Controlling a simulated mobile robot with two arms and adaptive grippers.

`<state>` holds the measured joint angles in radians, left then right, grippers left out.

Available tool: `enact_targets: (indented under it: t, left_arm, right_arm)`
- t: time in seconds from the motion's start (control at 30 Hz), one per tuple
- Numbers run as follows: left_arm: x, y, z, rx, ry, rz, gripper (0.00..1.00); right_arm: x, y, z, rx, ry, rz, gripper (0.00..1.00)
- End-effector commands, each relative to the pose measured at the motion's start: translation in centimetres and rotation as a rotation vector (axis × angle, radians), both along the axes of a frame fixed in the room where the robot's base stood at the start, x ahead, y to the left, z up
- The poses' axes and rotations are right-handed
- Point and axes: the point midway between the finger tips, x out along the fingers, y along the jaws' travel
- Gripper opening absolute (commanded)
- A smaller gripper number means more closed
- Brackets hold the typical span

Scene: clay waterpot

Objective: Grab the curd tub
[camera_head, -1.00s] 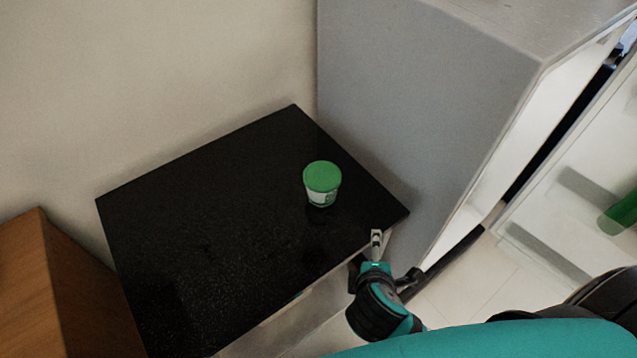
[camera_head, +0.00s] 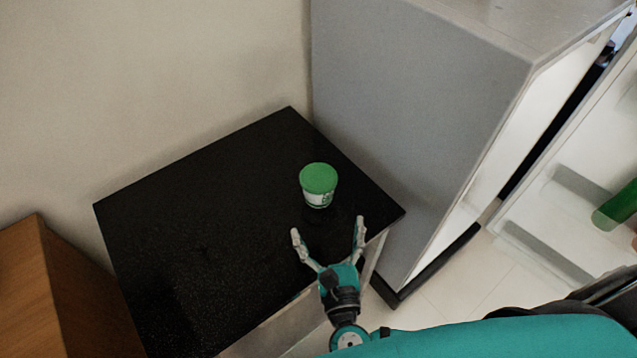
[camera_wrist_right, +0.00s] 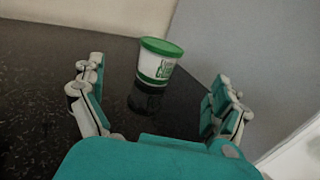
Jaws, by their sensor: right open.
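The curd tub (camera_head: 318,186) is a small white cup with green print and a green lid. It stands upright on the black counter top (camera_head: 200,220), near its right side. My right gripper (camera_head: 328,226) is open and empty, with its two fingers spread just in front of the tub and pointing at it. In the right wrist view the tub (camera_wrist_right: 157,64) shows beyond the fingertips, between the two fingers and apart from both. My left gripper is not in view.
A grey fridge (camera_head: 410,110) stands close to the right of the counter, its door (camera_head: 570,210) open with a green bottle (camera_head: 617,207) in it. A wooden cabinet (camera_head: 70,290) is at the left. A wall is behind. The rest of the counter is bare.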

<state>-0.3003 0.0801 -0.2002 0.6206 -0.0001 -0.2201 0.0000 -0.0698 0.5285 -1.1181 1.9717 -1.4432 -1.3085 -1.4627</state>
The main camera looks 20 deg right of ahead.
Motion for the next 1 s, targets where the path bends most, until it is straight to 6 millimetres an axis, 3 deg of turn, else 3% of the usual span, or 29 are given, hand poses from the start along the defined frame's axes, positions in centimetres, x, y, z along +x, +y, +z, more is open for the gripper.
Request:
enact_targets:
  t: [0.1,0.3,0.57,0.83,1.0]
  left_arm:
    - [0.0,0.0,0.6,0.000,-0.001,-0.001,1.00]
    - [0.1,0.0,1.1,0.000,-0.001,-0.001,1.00]
    - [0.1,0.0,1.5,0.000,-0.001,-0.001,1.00]
    - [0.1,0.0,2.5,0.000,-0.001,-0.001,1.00]
    - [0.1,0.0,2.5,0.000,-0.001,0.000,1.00]
  right_arm:
    - [2.8,-0.5,0.4,-0.001,-0.005,-0.003,1.00]
    - [6.3,-1.0,0.2,0.002,-0.002,-0.003,1.00]
    - [8.2,-1.3,0.3,0.004,-0.001,-0.003,1.00]
    - [11.9,-2.0,0.6,0.002,0.000,-0.003,1.00]
    - [12.6,-2.1,0.4,0.005,0.003,-0.003,1.00]
